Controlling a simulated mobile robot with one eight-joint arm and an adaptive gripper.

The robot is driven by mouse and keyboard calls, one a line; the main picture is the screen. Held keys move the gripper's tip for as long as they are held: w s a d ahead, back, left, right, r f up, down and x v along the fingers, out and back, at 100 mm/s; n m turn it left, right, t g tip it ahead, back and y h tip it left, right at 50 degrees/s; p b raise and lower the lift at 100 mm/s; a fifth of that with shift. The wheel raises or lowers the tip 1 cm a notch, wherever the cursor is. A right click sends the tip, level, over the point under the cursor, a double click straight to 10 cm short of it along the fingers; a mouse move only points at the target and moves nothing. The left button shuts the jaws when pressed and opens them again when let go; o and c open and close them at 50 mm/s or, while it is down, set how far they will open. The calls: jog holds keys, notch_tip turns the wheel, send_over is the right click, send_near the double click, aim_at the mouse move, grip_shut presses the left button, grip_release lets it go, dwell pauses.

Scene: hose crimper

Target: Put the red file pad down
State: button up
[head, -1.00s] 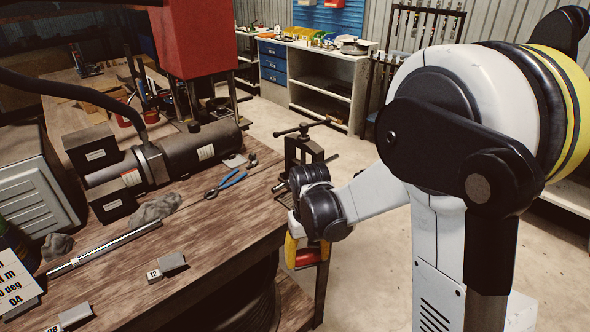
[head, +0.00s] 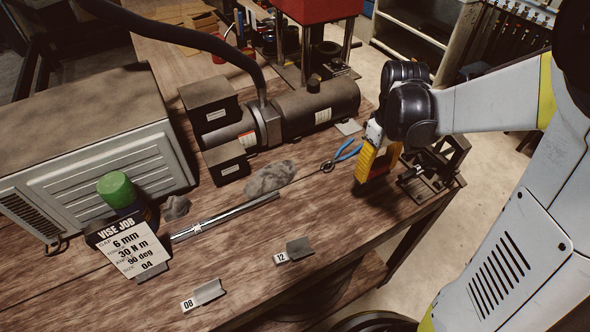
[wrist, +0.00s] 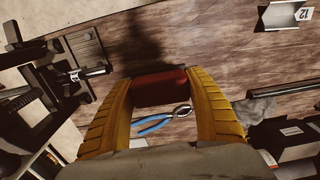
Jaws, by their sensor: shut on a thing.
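My gripper (head: 377,165) is over the right part of the wooden workbench, between the blue-handled pliers and the bench vise. In the wrist view its two yellow fingers (wrist: 165,105) are shut on the red file pad (wrist: 160,88), a dark red block held across the fingertips. In the head view the fingers mostly hide the pad. The bench top (head: 325,215) lies below it. A gap between pad and wood is hard to judge.
Blue-handled pliers (head: 342,156) lie left of my gripper, and the vise (head: 432,168) stands right at the bench edge. Bare wood shows in front.

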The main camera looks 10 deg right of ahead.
jog(key=b, duration=0.3)
send_over(324, 193)
notch_tip(324, 193, down, 7)
jog(key=shift+r, duration=0.2)
jog(key=shift+f+b, duration=0.7)
jog(key=shift+f, duration=1.25)
jog(key=shift+f, duration=0.2)
jog(key=o, duration=1.3)
jog(key=shift+r, duration=0.15)
